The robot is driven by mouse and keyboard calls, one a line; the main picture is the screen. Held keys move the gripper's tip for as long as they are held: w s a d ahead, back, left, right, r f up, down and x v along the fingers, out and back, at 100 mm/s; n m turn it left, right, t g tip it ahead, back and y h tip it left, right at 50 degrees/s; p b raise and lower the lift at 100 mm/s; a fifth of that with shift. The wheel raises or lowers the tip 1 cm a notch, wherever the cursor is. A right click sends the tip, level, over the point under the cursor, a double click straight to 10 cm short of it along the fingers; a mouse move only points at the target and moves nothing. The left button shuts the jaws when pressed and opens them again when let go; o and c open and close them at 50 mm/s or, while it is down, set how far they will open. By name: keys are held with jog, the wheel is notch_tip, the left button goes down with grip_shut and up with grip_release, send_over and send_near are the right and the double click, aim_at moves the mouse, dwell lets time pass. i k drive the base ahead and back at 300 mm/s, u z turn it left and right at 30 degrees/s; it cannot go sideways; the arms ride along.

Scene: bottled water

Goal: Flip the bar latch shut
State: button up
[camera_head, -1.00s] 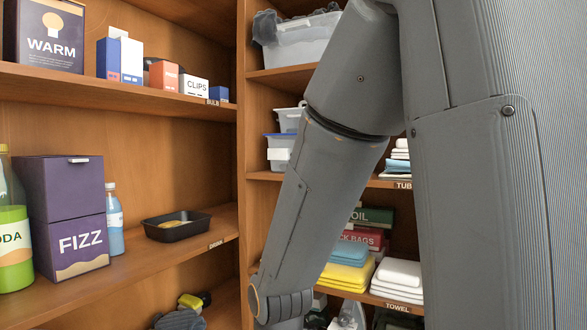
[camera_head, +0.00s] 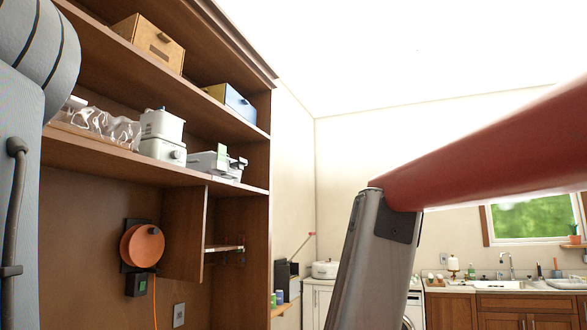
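I cannot make out a bar latch for certain. A small cabinet door (camera_head: 184,232) stands open in the lower part of the brown shelf unit, and a thin pale bar (camera_head: 224,248) shows to its right; I cannot tell whether that is a latch or a shelf edge. My gripper is not in view, so its place relative to these is hidden.
A large red bar (camera_head: 490,150) and a grey upright piece (camera_head: 375,260) cross the right side close up. A blue-grey shape (camera_head: 35,150) blocks the left edge. An orange hose reel (camera_head: 142,248) hangs in the unit. A sink counter (camera_head: 505,285) stands beyond.

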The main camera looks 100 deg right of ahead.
aim_at(240, 164)
jog(key=z, duration=3.25)
jog(key=i, duration=1.8)
jog(key=z, duration=0.05)
